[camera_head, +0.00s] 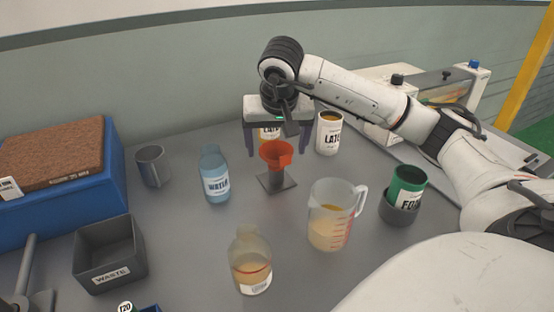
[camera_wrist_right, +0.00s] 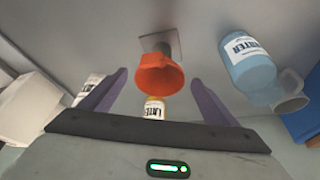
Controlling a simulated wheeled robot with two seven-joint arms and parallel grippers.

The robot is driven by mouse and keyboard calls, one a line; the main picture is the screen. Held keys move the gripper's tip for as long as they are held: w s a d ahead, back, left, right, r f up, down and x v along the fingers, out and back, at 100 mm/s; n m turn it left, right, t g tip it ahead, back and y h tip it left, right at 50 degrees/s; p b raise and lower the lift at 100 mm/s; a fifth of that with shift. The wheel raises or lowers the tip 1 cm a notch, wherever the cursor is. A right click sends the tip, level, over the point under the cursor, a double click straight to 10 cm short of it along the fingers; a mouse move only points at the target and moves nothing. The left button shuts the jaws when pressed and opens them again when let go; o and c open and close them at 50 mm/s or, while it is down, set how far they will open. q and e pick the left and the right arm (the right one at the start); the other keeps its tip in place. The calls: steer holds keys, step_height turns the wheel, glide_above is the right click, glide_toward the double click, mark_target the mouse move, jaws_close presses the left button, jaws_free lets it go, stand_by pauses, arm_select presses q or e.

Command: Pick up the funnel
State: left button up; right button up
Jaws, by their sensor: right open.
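The orange-red funnel (camera_head: 276,155) sits upright in a dark grey stand (camera_head: 277,182) near the middle of the table. In the right wrist view the funnel (camera_wrist_right: 160,76) shows ahead, between the two finger lines. My right gripper (camera_head: 276,150) is open and empty, fingers pointing down, above and behind the funnel in the head view. I see no contact between fingers and funnel. A labelled can (camera_head: 268,134) is partly hidden behind the gripper and funnel. My left gripper is not in view.
A blue WATER bottle (camera_head: 215,176) stands left of the funnel, a measuring jug (camera_head: 331,222) in front right, a LATEX can (camera_head: 329,133) behind right. A WASTE bin (camera_head: 110,254), metal mug (camera_head: 152,166), amber bottle (camera_head: 250,262) and green can (camera_head: 407,183) stand farther out.

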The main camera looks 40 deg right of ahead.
mark_target(276, 152)
steer(key=x, duration=0.2)
steer(key=shift+d+f, duration=0.1)
steer(key=shift+f, duration=0.3)
steer(key=shift+w+d+f, duration=0.1)
steer(key=shift+w+f, duration=0.05)
steer(key=shift+f, duration=0.15)
steer(key=c, duration=1.1)
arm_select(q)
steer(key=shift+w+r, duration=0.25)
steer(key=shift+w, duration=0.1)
